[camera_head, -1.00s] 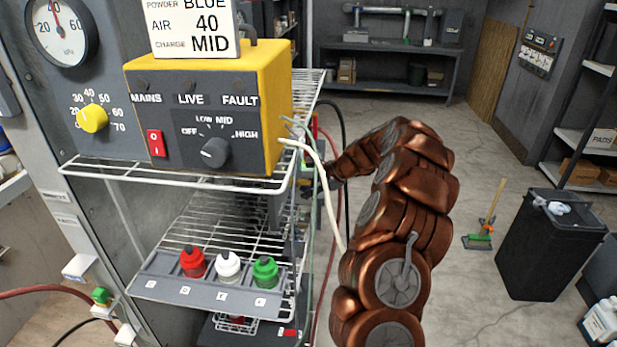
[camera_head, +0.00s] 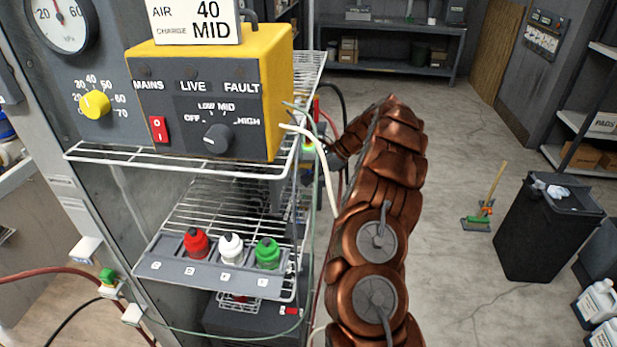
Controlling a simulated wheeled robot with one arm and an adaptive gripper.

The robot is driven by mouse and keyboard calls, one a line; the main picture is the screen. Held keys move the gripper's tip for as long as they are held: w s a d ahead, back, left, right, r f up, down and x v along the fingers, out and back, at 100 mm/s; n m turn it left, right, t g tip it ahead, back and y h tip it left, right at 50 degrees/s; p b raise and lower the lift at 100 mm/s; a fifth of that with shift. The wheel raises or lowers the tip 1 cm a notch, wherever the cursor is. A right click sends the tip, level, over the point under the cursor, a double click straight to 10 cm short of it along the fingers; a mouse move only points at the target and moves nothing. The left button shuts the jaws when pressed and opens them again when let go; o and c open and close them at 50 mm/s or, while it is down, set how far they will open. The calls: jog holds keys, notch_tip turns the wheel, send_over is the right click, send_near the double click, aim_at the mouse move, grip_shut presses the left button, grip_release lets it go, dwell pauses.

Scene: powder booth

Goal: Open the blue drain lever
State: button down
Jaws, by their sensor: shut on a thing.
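My copper-coloured arm reaches up and away from the lower middle, to the right of the wire rack (camera_head: 100,152). My gripper (camera_head: 327,160) is at its far end, small and dark, beside the rack's far right corner. It is partly hidden behind the rack's edge, a pale hose and the green cable. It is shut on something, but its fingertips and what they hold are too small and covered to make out. I cannot clearly see the blue drain lever. A small yellow-green glow (camera_head: 308,148) shows just left of the gripper.
A yellow control box (camera_head: 278,90) stands on the upper rack shelf. Hoses hang beside my arm.

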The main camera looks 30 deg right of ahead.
jog(key=c, duration=1.2)
grip_release()
jog(key=v, duration=1.2)
